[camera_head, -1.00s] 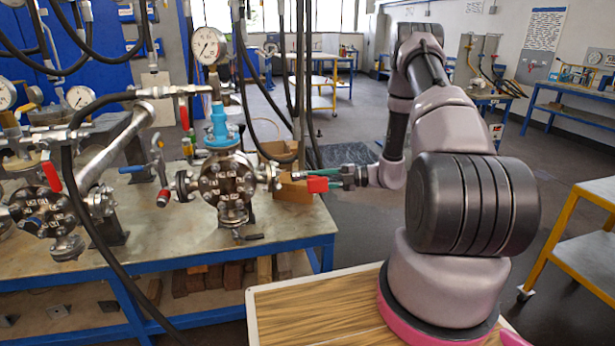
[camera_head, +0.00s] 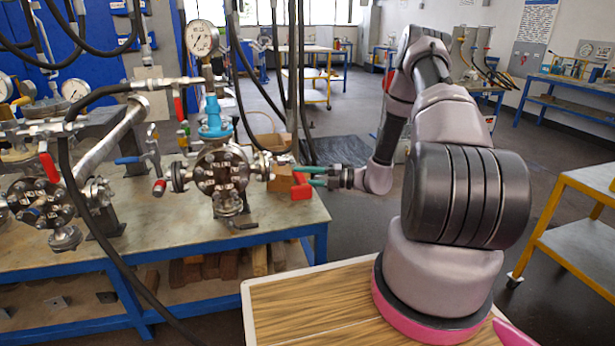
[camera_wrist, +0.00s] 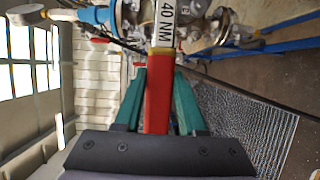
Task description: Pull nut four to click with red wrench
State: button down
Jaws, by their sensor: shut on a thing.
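The red wrench (camera_head: 301,187) is held in my gripper (camera_head: 311,175), right of the round flanged vessel (camera_head: 221,170) with its ring of bolts and nuts. In the wrist view the red handle of the wrench (camera_wrist: 157,95) lies between the two teal fingers of my gripper (camera_wrist: 160,80), which are shut on it. A white label on its shaft reads "40 NM". The far end of the wrench runs towards the vessel. The wrench head is out of the wrist view, and I cannot tell which nut it is on, or if it touches one. Nut numbers are too small to read.
A blue-framed workbench (camera_head: 285,222) carries the vessel, a second flanged vessel (camera_head: 42,202) at left and a cardboard box (camera_head: 280,178) behind. A pressure gauge (camera_head: 202,39) stands above the vessel. Black hoses hang close by. A yellow-framed cart (camera_head: 575,185) stands at right.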

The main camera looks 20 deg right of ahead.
jog(key=shift+a, duration=0.25)
jog(key=shift+a, duration=1.15)
